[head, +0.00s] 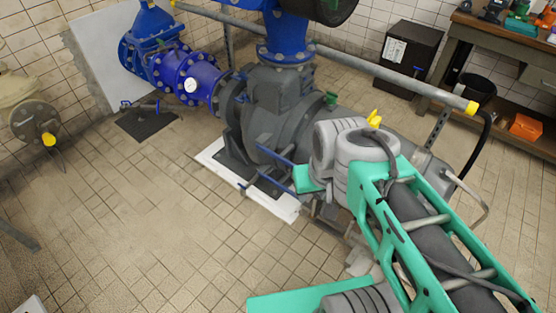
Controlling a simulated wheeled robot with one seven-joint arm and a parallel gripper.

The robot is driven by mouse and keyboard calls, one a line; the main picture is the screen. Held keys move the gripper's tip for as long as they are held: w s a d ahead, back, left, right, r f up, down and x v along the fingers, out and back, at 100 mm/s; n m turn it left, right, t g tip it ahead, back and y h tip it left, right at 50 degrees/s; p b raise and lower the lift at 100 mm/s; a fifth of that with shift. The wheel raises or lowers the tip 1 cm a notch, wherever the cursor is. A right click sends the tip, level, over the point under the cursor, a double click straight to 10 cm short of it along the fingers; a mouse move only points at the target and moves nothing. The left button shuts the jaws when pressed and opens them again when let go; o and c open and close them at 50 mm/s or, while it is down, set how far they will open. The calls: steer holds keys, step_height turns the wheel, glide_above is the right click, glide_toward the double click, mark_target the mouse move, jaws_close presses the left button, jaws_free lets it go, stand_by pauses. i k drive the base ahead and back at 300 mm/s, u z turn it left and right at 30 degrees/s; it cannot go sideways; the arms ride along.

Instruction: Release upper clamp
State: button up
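I cannot surely pick out the upper clamp. A green bar (290,302) and more grey ribbed rings (360,300) lie at the bottom edge. No gripper fingers can be made out, so how my gripper stands to the clamp does not show.
A dark grey pump (275,95) on a white-edged base joins a blue pipe (190,77). A grey rail with a yellow end (472,107) crosses behind the frame. A workbench (500,40) and black box (409,55) stand at the back right. The tiled floor at left (130,220) is mostly clear.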

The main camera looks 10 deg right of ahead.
mark_target(280, 158)
steer(key=k, duration=0.25)
steer(key=u, duration=0.45)
steer(key=i, duration=0.85)
steer(key=u, duration=0.3)
